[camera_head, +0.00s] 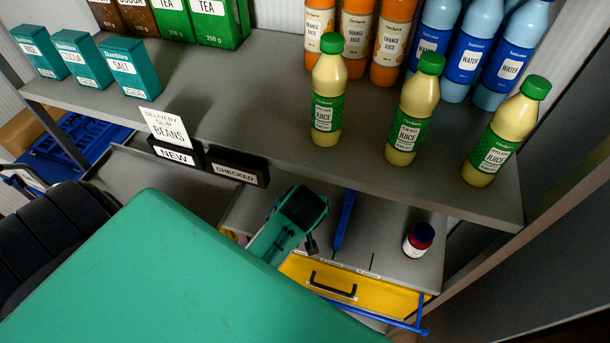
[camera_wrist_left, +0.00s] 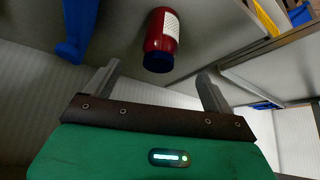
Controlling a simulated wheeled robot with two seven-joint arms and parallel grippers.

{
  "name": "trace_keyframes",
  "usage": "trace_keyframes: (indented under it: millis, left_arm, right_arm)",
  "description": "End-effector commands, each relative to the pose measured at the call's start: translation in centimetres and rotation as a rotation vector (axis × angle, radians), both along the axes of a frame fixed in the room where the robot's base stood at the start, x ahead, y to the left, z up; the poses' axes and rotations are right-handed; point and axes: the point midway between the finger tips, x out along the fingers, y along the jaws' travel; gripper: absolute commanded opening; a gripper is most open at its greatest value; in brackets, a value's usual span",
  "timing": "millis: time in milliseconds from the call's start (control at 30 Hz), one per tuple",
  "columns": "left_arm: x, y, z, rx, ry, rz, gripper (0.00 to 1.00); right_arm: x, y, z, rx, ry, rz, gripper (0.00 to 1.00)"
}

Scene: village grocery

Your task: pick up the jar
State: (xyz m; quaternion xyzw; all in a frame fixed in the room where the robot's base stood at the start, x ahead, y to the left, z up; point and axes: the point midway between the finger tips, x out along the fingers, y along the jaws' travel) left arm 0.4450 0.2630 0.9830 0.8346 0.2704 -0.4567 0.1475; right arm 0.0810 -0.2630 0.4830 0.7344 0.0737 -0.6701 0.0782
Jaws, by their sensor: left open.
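The jar (camera_head: 417,242) is small and dark red, with a blue lid and a white label. It stands on the grey lower shelf, near its right end. In the left wrist view the jar (camera_wrist_left: 163,36) is beyond the fingertips, roughly in line with the gap between them. My left gripper (camera_wrist_left: 159,75) is open and empty, not touching the jar. In the head view my green left wrist (camera_head: 287,228) is left of the jar, and its fingers are mostly hidden.
Pale-yellow juice bottles (camera_head: 416,107) stand on the upper shelf (camera_head: 260,90), which overhangs the lower one. A blue upright piece (camera_head: 343,222) stands between my wrist and the jar. A yellow drawer (camera_head: 350,288) with a black handle is below. Dark sign holders (camera_head: 238,166) are at the left.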

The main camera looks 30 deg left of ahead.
Motion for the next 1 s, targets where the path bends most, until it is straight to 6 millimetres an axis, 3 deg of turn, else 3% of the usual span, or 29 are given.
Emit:
trace_keyframes:
  millis: [500, 733, 1000]
  left_arm:
    - [3.4, 2.6, -6.4, 0.001, 0.001, 0.003, 0.87]
    - [3.9, 3.0, -7.2, 0.002, 0.001, 0.002, 0.87]
    - [5.4, 4.3, -9.1, 0.002, 0.003, 0.002, 0.87]
  right_arm:
    - [0.0, 0.0, 1.6, 0.000, 0.000, 0.000, 0.47]
    - [0.0, 0.0, 2.0, 0.000, 0.000, 0.000, 0.47]
    - [0.0, 0.1, 3.9, 0.000, 0.000, -0.001, 0.47]
